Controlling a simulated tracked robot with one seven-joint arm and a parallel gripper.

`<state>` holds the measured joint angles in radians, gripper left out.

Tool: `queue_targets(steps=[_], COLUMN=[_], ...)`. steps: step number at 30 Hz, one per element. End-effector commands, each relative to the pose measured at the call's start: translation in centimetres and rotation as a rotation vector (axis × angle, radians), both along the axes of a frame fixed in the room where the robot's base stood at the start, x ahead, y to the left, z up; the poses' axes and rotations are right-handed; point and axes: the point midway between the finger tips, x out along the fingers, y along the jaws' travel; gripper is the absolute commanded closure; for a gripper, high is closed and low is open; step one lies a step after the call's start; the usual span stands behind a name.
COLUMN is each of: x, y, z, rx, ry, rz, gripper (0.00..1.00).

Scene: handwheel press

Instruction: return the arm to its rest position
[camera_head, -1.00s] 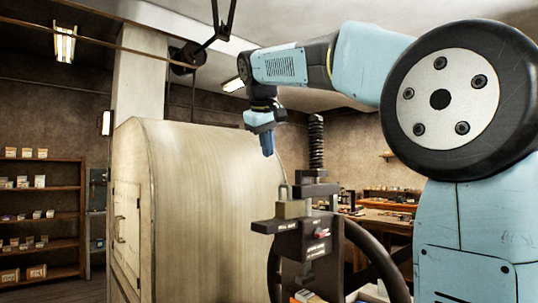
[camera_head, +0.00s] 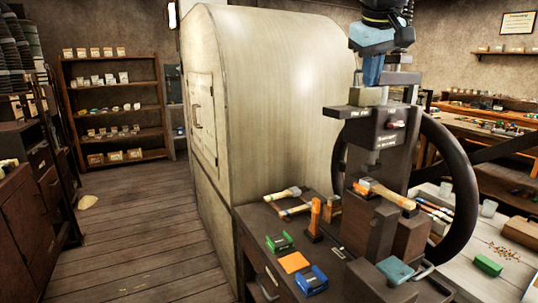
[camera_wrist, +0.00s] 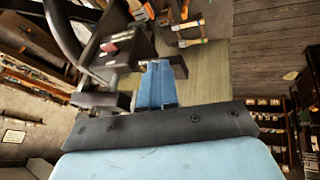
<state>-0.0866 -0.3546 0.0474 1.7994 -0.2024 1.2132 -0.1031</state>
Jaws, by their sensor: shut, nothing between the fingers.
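My gripper (camera_head: 372,70) hangs at the top right of the head view, pointing down. Its blue fingers are together with nothing between them. The fingers (camera_wrist: 157,84) also show closed in the wrist view. In the head view they overlap the top of the dark handwheel press (camera_head: 372,138), just above its pale block (camera_head: 366,97). I cannot tell whether they touch it. The press's large dark wheel (camera_head: 462,190) stands to the right of its frame. Most of my arm lies outside the head view.
A tall cream cabinet (camera_head: 255,100) stands left of the press. The dark bench (camera_head: 262,222) holds hammers, an orange-handled tool (camera_head: 314,218) and small boxes. Shelves (camera_head: 110,105) stand at the back left. Wooden floor (camera_head: 135,235) is open at the left.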

Motion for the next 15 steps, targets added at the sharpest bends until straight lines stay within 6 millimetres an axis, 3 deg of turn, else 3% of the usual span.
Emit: queue_targets(steps=[1,9,15], x=[-1.7,-9.4,-14.2], y=[-0.4,-1.6,-2.0], z=[-1.7,-12.0,-18.9], rx=[0.019,0.142,0.224], ry=[0.002,0.002,0.001], rz=[-0.014,-0.098,-0.161], gripper=[1.0,1.0,1.0])
